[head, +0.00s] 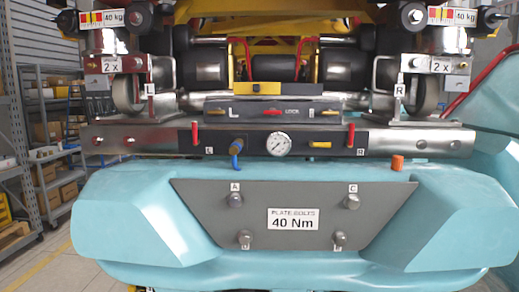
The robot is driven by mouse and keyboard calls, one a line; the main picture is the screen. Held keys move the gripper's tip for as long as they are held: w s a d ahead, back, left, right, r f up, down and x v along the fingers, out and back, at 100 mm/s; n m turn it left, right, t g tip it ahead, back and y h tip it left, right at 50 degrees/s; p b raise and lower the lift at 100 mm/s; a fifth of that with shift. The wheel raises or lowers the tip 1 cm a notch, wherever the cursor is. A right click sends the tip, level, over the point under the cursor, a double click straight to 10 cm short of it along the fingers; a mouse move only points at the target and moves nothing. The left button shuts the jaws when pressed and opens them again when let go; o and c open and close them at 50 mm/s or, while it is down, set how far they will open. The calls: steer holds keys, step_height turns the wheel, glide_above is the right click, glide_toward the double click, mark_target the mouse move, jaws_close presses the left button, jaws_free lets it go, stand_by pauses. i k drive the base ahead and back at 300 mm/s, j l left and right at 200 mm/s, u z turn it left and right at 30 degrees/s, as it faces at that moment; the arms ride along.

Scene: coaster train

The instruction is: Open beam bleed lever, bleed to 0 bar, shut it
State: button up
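A black panel (221,136) is mounted on the steel beam (130,139) across the middle of the head view. It carries a round white gauge (278,144); its needle reading is too small to tell. Left of the gauge is a small yellow lever (238,140), and right of it a yellow lever (320,145) lying sideways. Upright red levers stand at the panel's left (196,133) and right (351,135). I cannot tell which one is the bleed lever. A blue fitting (236,151) hangs below the left yellow lever. My gripper is not in view.
Above is a grey lock block (273,112) with a red handle, flanked by wheels. Below, a turquoise body (130,205) juts out with a grey bolted plate (300,190) reading 40 Nm. An orange cap (397,162) sticks up at right. Shelves (55,130) stand at left.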

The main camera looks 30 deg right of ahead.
mark_target(325, 145)
steer(key=l+z, duration=0.1)
steer(key=z, duration=0.3)
steer(key=i+z, duration=0.1)
steer(key=z, duration=0.3)
steer(key=i+l+z, duration=0.1)
steer(key=z, duration=0.3)
